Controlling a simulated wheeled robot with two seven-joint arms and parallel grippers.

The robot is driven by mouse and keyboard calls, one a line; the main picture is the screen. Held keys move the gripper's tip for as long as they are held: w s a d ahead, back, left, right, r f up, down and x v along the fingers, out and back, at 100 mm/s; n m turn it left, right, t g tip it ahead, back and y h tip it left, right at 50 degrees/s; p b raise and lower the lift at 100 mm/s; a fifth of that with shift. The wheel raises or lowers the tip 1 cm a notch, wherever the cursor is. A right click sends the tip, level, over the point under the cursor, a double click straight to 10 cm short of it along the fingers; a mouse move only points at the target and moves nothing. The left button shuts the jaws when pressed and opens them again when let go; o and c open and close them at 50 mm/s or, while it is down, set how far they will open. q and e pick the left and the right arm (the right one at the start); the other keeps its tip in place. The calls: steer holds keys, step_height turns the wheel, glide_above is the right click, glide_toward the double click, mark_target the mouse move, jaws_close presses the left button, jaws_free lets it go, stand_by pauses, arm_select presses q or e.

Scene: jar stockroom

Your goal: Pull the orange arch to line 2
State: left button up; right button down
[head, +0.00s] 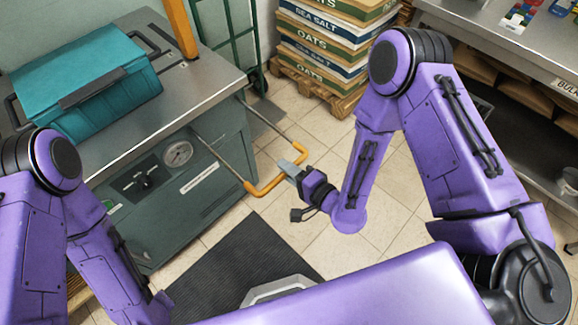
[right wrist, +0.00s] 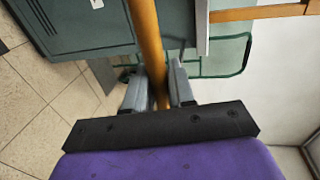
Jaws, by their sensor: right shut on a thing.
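The orange arch (head: 277,176) is a U-shaped bar on two grey metal rods that stick out of the teal cabinet's side (head: 195,190). My right gripper (head: 291,168) is shut on the arch's crossbar, near its middle. In the right wrist view the orange bar (right wrist: 147,35) runs down between the two grey fingers of my right gripper (right wrist: 158,88). I cannot make out line 2 or any numbered lines on the rods. My left arm shows at the lower left, but its gripper is out of the picture.
A teal case (head: 90,80) and an upright orange post (head: 180,28) stand on the cabinet's metal top. Stacked sacks (head: 335,45) on a wooden pallet (head: 320,90) stand at the back. A dark mat (head: 240,262) lies in front of the cabinet. Tiled floor right of the arch is open.

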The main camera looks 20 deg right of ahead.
steer(key=shift+s+d+f, duration=0.1)
steer(key=shift+s, duration=0.05)
steer(key=c, duration=1.1)
jaws_free()
steer(key=shift+s+d, duration=0.1)
steer(key=shift+s, duration=0.05)
steer(key=v, duration=1)
steer(key=shift+s, duration=0.3)
